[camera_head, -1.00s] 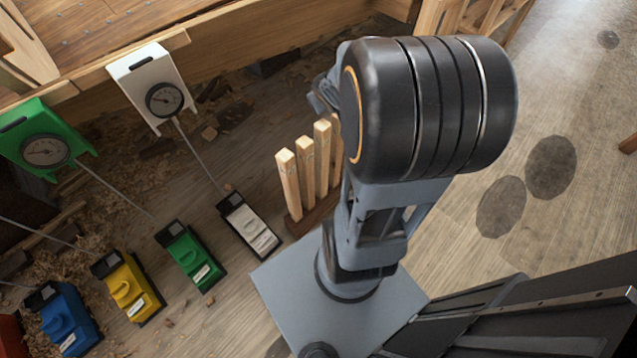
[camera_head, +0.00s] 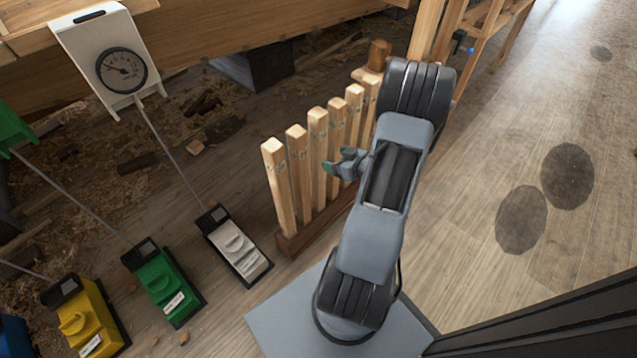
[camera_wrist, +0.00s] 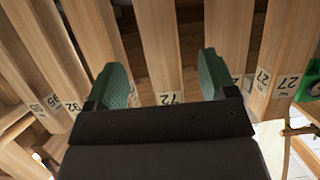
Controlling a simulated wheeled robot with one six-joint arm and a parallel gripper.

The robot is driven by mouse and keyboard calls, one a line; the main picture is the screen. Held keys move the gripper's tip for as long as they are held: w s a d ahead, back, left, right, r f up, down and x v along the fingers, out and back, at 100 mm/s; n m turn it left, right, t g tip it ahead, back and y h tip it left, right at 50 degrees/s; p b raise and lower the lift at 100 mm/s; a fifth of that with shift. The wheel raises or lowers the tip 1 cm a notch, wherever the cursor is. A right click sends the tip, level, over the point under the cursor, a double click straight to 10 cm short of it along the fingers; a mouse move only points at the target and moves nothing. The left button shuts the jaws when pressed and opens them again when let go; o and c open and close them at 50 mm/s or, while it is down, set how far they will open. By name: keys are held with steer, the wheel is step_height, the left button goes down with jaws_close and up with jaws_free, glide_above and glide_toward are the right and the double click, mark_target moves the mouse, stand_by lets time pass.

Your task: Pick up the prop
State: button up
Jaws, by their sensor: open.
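Several pale wooden props (camera_head: 317,150) stand upright in a row in a dark wooden rack (camera_head: 292,243), left of my arm in the head view. My gripper (camera_head: 337,163) is at the right side of the row, its green fingertips near the middle props. In the wrist view my gripper (camera_wrist: 163,80) is open and empty. A prop labelled 72 (camera_wrist: 160,50) shows between the two green fingers. Other labelled props stand to both sides, one marked 27 (camera_wrist: 285,50) at the right. I cannot tell whether a finger touches a prop.
A white gauge box (camera_head: 92,40) is linked by a rod to a white pedal unit (camera_head: 238,247) left of the rack. Green (camera_head: 165,285) and yellow (camera_head: 85,318) units stand farther left. A wooden hull side crosses the back.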

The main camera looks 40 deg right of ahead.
mark_target(323, 154)
steer(key=shift+b+x, duration=1.75)
steer(key=shift+x, duration=2.6)
steer(key=shift+w+r, duration=0.1)
steer(key=shift+c, duration=0.3)
jaws_close()
